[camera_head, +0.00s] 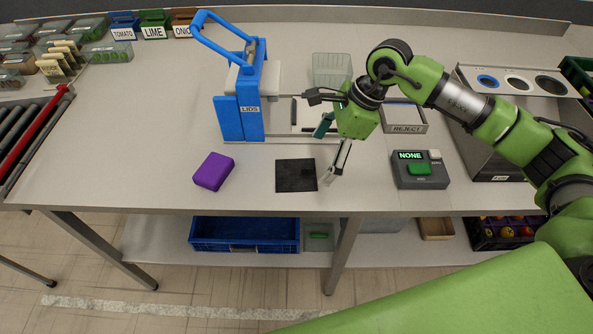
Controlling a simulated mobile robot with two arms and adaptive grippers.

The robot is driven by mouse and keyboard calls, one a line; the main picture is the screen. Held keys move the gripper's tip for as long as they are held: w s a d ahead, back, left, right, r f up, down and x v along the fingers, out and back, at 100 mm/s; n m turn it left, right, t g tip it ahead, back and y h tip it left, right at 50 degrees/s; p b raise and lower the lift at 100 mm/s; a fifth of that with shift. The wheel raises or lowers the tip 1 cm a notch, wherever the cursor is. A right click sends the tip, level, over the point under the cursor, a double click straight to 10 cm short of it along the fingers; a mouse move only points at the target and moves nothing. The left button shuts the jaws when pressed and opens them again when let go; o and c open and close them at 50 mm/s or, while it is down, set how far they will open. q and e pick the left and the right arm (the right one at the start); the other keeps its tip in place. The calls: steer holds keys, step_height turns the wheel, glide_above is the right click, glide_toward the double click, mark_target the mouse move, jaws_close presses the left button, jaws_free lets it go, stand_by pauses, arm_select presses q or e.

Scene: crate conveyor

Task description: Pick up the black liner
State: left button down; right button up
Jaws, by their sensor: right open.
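The black liner (296,175) is a flat, dark square on the table near its front edge, in the middle of the head view. It lies apart from the things around it. My right gripper (328,158) is open, just right of the liner. One fingertip shows close to the liner's right edge; I cannot tell whether it touches. No item shows held in it. My left gripper is not in view.
A purple block (213,171) lies left of the liner. A blue LIDS press (240,110) stands behind. A control box (420,169) reading NONE and a REJECT tray (405,128) are to the right. The table's left front is clear.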

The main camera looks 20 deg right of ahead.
mark_target(313, 170)
steer(key=p+x, duration=0.1)
steer(key=x, duration=0.2)
steer(key=shift+s+a+f, duration=0.1)
steer(key=shift+s+f, duration=0.1)
steer(key=shift+f, duration=0.2)
steer(key=c, duration=0.3)
jaws_close()
